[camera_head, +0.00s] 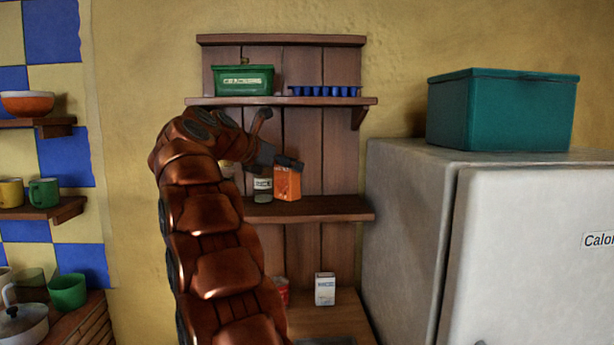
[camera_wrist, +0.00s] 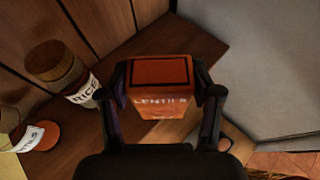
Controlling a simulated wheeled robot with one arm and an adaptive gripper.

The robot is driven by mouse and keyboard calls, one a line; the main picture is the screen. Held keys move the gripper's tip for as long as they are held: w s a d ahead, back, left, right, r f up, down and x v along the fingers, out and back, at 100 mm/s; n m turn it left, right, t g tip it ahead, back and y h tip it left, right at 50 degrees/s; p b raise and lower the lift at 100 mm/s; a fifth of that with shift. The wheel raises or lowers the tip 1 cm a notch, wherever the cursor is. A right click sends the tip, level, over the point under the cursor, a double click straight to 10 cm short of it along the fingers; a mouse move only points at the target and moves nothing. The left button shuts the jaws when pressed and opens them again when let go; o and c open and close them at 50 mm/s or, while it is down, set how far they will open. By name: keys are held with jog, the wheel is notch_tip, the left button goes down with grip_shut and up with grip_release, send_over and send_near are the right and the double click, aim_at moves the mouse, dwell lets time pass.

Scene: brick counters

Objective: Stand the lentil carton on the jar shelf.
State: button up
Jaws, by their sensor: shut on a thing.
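The lentil carton (camera_head: 287,184) is orange and upright, at the jar shelf (camera_head: 340,207), the middle board of the wooden rack. Its label and top show in the wrist view (camera_wrist: 160,76). My gripper (camera_head: 285,164) is shut on the carton, one finger on each side near its top, as the wrist view (camera_wrist: 162,97) also shows. The carton's base is at the shelf board; I cannot tell whether it touches. A rice jar (camera_wrist: 62,72) stands on the shelf to the left of the carton, apart from it.
Another jar (camera_wrist: 25,135) stands farther left, mostly hidden by my arm in the head view. The shelf right of the carton is clear up to the fridge (camera_head: 410,230). Above, the upper shelf (camera_head: 300,101) holds a green tin (camera_head: 243,80) and a blue tray (camera_head: 324,91).

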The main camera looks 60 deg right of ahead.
jog(key=shift+s+f+p+x, duration=0.15)
jog(key=shift+p+x, duration=0.55)
jog(key=shift+x, duration=1.85)
jog(key=shift+s+f+p+x, duration=0.15)
jog(key=shift+p+x, duration=0.55)
jog(key=shift+x, duration=1.85)
jog(key=shift+w+a+f, duration=0.1)
jog(key=shift+a+f, duration=0.05)
jog(key=o, duration=1.2)
jog(key=shift+a+r, duration=0.1)
jog(key=shift+r, duration=0.15)
jog(key=b+v, duration=0.2)
jog(key=v, duration=0.8)
jog(key=shift+b, duration=0.4)
jog(key=shift+v, duration=0.9)
